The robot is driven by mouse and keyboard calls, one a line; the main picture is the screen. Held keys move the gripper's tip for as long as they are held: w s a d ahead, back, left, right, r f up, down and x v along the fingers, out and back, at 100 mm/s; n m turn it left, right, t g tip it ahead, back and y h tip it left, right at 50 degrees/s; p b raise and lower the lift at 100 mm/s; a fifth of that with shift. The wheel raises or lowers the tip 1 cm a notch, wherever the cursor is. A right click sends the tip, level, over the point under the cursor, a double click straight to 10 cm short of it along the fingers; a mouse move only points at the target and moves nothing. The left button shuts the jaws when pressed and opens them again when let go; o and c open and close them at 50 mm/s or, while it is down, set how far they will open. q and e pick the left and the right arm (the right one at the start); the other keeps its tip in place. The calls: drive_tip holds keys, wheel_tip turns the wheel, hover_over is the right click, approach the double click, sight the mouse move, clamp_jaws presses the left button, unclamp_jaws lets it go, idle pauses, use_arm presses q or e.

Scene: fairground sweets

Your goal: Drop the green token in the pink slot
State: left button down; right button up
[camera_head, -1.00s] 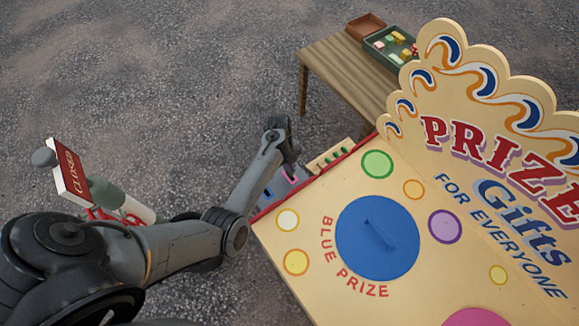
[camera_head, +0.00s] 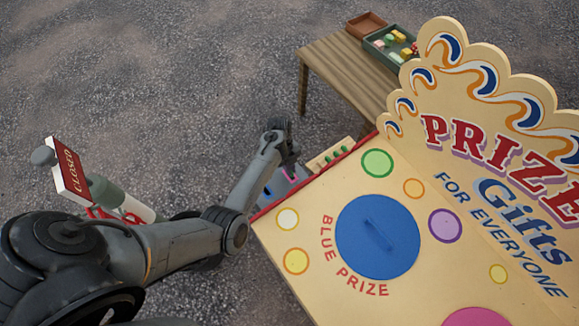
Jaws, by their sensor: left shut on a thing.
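My left gripper (camera_head: 289,160) is small in the head view, at the near end of the arm's wrist, just left of the token rack. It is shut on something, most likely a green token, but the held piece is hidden. The pink slot (camera_head: 289,175) shows as a small pink mark on a grey panel (camera_head: 279,187), right below the fingertips in the picture. I cannot tell whether the gripper touches the panel. Several green tokens (camera_head: 336,154) stand in a pale wooden rack (camera_head: 317,163). My right gripper is not in view.
The cream prize board (camera_head: 310,210) with a blue round lid (camera_head: 377,237) fills the right. A wooden table (camera_head: 345,75) behind carries a green tray (camera_head: 376,43) and a brown box (camera_head: 366,26). A red CLOSED sign (camera_head: 70,170) stands at left. Open gravel lies behind.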

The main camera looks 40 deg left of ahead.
use_arm(q)
drive_tip(key=shift+f, duration=0.15)
idle(0.6)
drive_tip(key=shift+f, duration=0.5)
idle(0.3)
drive_tip(key=c, duration=1.1)
unclamp_jaws()
drive_tip(key=shift+c, duration=0.2)
drive_tip(key=shift+a+r, duration=0.1)
drive_tip(key=shift+r, duration=0.25)
drive_tip(key=p+v, duration=0.3)
drive_tip(key=v, duration=0.7)
drive_tip(key=shift+p, duration=0.3)
